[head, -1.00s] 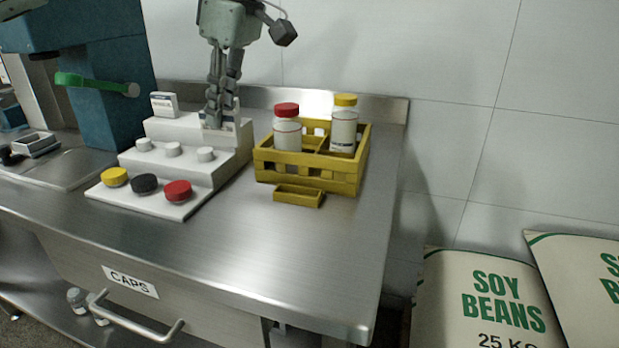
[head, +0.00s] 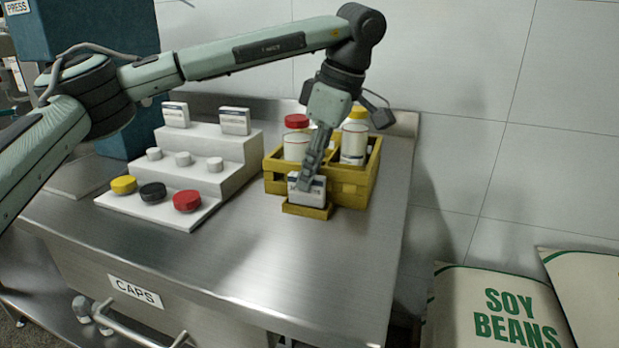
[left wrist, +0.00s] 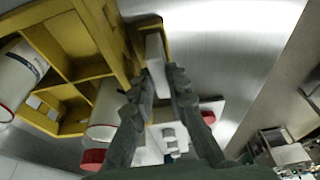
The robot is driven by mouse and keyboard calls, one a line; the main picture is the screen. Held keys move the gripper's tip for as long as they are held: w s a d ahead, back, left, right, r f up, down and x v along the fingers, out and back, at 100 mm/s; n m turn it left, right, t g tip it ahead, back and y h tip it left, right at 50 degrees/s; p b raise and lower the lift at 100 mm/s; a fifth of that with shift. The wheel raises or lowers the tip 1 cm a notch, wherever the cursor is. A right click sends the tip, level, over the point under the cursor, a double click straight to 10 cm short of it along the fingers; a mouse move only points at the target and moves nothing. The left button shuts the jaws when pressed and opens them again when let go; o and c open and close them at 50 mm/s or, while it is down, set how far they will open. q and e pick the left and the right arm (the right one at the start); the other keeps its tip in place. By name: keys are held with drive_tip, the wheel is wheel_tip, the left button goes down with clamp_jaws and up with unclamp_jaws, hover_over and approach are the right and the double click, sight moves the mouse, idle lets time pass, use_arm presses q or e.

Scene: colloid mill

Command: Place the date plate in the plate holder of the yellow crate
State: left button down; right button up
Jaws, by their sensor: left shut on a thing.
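The date plate (head: 314,192), a small white plate with print too small to read, stands upright at the front of the yellow crate (head: 352,187). My left gripper (head: 306,184) points down and is shut on it. The plate holder (head: 306,211), a low yellow trough on the crate's front, lies directly under the plate. The plate's lower edge is at the trough, but I cannot tell whether it is fully seated. In the left wrist view the plate (left wrist: 156,62) sits between the fingers (left wrist: 160,88), beside the crate wall (left wrist: 95,25). My right gripper is not in view.
The crate holds a red-capped jar (head: 296,142) and a yellow-capped jar (head: 354,143). A white stepped stand (head: 222,178) to the left carries two other plates, white caps and coloured caps. The steel table (head: 270,265) is clear in front.

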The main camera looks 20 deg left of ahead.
use_arm(q)
drive_tip(key=shift+f, duration=0.6)
drive_tip(key=c, duration=1.5)
unclamp_jaws()
drive_tip(key=shift+f, duration=0.1)
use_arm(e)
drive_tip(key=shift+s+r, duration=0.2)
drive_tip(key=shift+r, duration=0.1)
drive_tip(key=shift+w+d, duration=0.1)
